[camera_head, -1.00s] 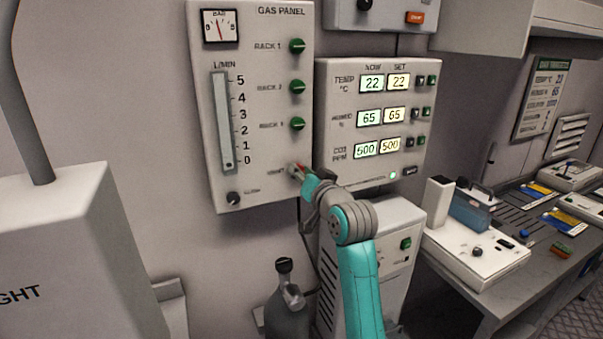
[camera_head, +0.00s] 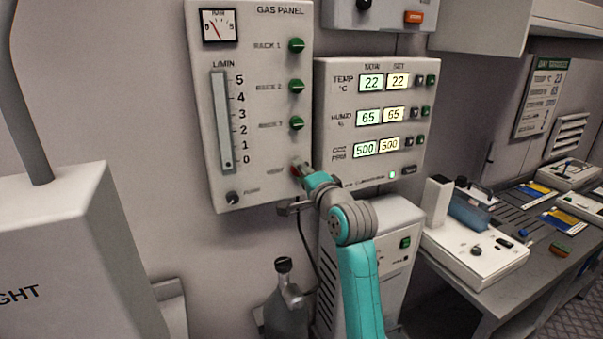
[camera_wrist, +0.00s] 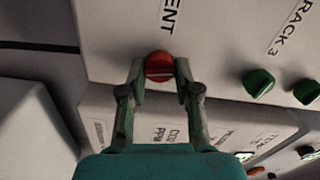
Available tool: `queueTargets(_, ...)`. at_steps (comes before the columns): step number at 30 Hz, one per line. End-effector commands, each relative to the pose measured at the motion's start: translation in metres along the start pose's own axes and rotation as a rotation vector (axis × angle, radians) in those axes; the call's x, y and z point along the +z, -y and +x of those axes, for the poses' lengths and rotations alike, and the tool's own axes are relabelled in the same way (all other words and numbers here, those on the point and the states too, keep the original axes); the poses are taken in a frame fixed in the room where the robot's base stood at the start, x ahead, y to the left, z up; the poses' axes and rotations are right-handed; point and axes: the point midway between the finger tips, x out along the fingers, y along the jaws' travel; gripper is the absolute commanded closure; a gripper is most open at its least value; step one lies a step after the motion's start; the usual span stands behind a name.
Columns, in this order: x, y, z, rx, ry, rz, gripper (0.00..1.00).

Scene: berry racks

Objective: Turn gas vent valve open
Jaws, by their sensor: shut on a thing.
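The gas vent valve is a red round knob (camera_wrist: 159,66) low on the gas panel (camera_head: 262,190), beside the label VENT. In the wrist view my gripper (camera_wrist: 159,75) has one finger on each side of the red knob and is shut on it. A ridge across the knob face shows between the fingertips. In the head view my gripper (camera_head: 303,171) reaches the panel's lower right, and its fingers mostly hide the red knob (camera_head: 295,168).
Green rack knobs (camera_head: 297,86) stand in a column above, with rack 3's knob (camera_head: 296,123) nearest. A black knob (camera_head: 232,198) is at the panel's lower left. A display box (camera_head: 327,95) adjoins on the right. A gas cylinder (camera_head: 286,310) stands below.

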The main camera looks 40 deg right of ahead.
Motion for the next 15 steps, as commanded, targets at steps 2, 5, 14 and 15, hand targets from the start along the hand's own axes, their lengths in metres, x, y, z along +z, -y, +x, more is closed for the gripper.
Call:
queueTargets(2, -0.0002, -0.0013, 0.0001, 0.002, 0.000, 0.052, 1.00)
queueTargets(5, -0.0002, -0.0015, 0.0001, 0.002, 0.000, 0.110, 1.00)
queueTargets(14, -0.0001, -0.0020, 0.0001, 0.003, -0.001, 0.213, 1.00)
queueTargets(15, -0.0001, -0.0020, 0.0001, 0.003, -0.001, 0.219, 1.00)
